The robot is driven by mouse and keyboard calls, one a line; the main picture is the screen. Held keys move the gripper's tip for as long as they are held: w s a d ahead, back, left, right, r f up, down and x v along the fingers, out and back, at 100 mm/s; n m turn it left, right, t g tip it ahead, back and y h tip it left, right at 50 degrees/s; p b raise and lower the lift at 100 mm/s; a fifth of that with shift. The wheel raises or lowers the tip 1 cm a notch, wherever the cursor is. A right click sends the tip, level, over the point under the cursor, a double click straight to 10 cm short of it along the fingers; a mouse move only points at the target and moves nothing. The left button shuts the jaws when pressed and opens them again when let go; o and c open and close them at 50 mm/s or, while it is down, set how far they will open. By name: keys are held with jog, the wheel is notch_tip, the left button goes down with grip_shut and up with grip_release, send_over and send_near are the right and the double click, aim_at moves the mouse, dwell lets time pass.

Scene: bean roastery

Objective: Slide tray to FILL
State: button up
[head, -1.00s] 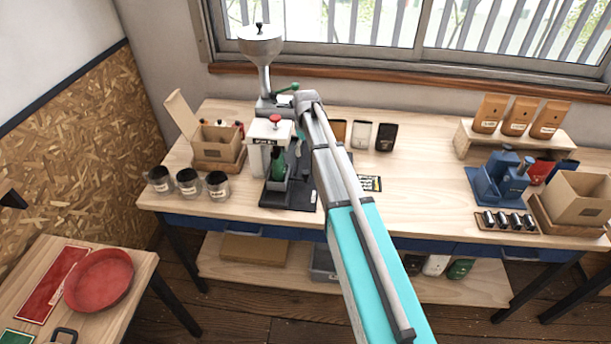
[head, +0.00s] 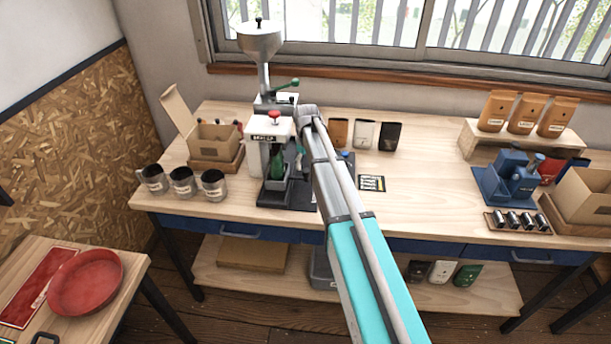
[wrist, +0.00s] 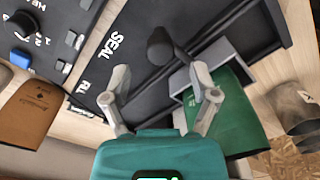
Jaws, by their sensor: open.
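The grey tray (wrist: 182,80) stands on the black base (wrist: 262,25) with a green bag (wrist: 232,110) in it. In the head view the tray (head: 272,183) and green bag (head: 277,163) are under the white sealing press (head: 270,128). A dark round knob (wrist: 160,43) is beside the tray, ahead of the gap between my fingers. My gripper (wrist: 161,76) is open and empty; its right finger overlaps the tray and bag in view. The SEAL label (wrist: 117,46) is readable; another label (wrist: 83,87) is only partly visible. In the head view my arm hides the gripper.
A hopper (head: 262,42) with a green-handled lever stands behind the press.

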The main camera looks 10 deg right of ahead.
aim_at(306, 170)
jog(key=shift+f+b, duration=1.55)
jog(key=shift+f, duration=0.3)
grip_shut()
